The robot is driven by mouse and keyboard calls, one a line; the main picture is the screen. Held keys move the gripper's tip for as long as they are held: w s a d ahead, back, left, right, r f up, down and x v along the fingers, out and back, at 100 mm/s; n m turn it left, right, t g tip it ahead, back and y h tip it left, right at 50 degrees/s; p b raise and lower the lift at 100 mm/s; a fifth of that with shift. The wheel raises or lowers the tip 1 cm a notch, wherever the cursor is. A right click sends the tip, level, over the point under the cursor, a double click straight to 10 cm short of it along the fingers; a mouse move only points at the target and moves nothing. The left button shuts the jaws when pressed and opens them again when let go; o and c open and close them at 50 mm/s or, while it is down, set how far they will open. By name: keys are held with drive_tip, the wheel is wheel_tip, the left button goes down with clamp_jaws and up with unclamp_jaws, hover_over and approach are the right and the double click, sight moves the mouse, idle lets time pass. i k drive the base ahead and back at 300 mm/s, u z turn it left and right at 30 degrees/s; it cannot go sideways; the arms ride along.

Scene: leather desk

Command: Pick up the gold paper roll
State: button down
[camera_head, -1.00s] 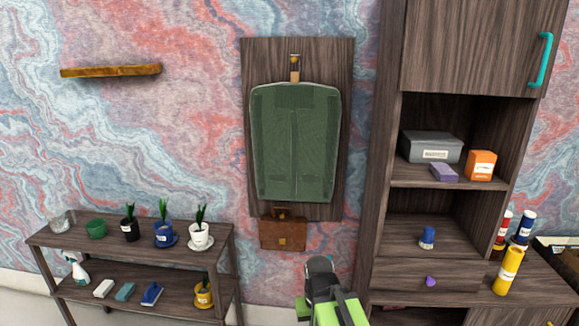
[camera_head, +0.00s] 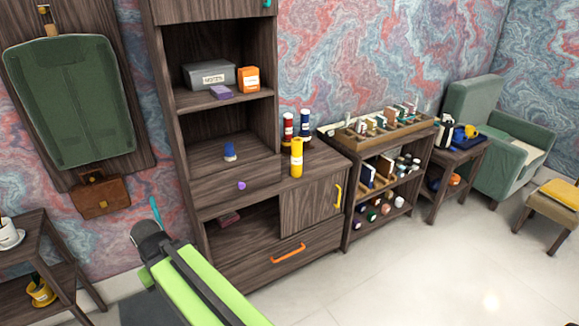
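Several small paper rolls with round ends lie on the lowest shelf (camera_head: 362,241) of the low rack at centre right. They look green, pink, white and brownish. They are too small for me to tell which one is gold. My green and black arm comes up from the bottom edge left of centre, well to the left of that rack. My gripper's fingers do not show.
A tall dark cabinet (camera_head: 176,125) stands between my arm and the rack. On its counter are a yellow cylinder (camera_head: 297,160) and red and blue bottles (camera_head: 288,130). An armchair (camera_head: 475,105) and stool (camera_head: 545,205) stand right. The pale floor (camera_head: 430,270) in front is clear.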

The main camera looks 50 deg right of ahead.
sight(296, 142)
drive_tip(key=z, duration=0.75)
drive_tip(key=i, duration=0.4)
drive_tip(key=u, duration=1.4)
drive_tip(key=k, duration=0.2)
drive_tip(key=u, duration=1.65)
drive_tip(key=k, duration=1.6)
